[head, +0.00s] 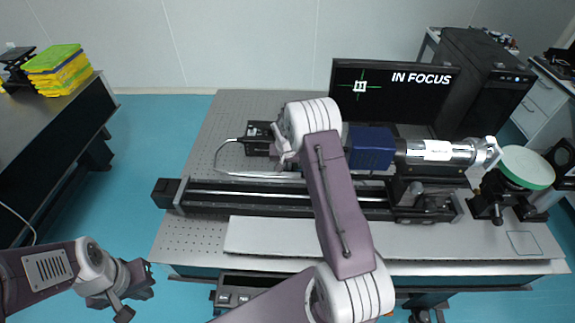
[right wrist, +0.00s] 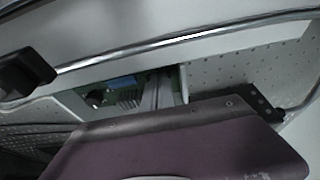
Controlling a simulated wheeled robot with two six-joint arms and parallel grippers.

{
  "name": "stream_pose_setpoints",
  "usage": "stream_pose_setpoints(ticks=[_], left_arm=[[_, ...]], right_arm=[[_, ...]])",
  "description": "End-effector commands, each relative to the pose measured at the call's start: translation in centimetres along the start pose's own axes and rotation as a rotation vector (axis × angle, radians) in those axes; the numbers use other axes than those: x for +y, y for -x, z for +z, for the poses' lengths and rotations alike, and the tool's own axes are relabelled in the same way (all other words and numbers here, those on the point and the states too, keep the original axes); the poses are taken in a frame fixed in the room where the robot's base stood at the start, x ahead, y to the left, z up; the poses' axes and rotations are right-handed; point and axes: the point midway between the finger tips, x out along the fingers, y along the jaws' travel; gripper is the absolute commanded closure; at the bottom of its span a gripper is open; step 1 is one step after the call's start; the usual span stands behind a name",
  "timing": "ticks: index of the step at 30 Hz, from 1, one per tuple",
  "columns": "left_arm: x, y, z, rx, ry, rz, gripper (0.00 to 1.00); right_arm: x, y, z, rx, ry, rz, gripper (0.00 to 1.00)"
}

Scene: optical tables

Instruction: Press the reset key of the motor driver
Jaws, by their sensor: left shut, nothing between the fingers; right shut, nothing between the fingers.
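An open-topped unit with a green circuit board (right wrist: 125,88), which looks like the motor driver, shows in the right wrist view. It carries a blue part and has grey strips in front of it. I cannot make out the reset key. In the head view a small dark device (head: 259,131) with a cable stands left of my right wrist; I cannot tell whether it is the same unit. My right gripper (head: 284,156) is shut and empty, low over the back of the table, partly hidden by my arm. My left gripper (head: 146,279) is shut and empty, off the table's front left.
A long black rail (head: 260,195) crosses the optical table (head: 195,232). A blue camera (head: 371,148) and a lens tube (head: 437,152) stand to the right. A monitor (head: 395,95) reading "IN FOCUS" stands behind. A pale flat panel (head: 268,238) lies in front.

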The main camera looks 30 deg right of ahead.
Motion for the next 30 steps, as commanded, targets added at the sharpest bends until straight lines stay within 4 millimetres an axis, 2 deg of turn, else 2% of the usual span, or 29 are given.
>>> stream_pose_setpoints(ticks=[2,5,11,14,18,22,25,30], left_arm=[[0.0,-0.1,0.0,0.000,0.000,0.000,1.00],[0.0,0.5,-0.1,0.000,0.000,0.000,1.00],[0.1,3.8,-0.4,0.000,0.000,0.000,1.00],[0.1,2.4,-0.3,0.001,0.000,0.000,1.00],[0.0,1.9,-0.2,-0.001,0.000,0.000,1.00],[0.0,1.6,-0.2,0.000,0.000,0.000,1.00],[0.0,1.5,-0.2,0.000,0.000,0.000,1.00],[0.0,1.5,-0.2,0.000,0.000,0.000,1.00]], right_arm=[[0.1,-0.5,0.6,-0.012,0.000,0.003,1.00],[0.2,0.2,0.3,-0.012,0.000,0.003,1.00],[0.3,4.6,-1.4,-0.001,0.003,0.002,1.00],[0.2,6.1,-1.4,0.006,0.003,0.000,1.00],[0.2,9.5,-1.4,0.006,0.003,-0.001,1.00],[0.2,12.0,-1.5,0.007,0.004,-0.001,1.00],[0.2,13.3,-1.5,0.006,0.003,-0.001,1.00],[0.2,14.1,-1.5,0.004,0.002,-0.001,1.00]])
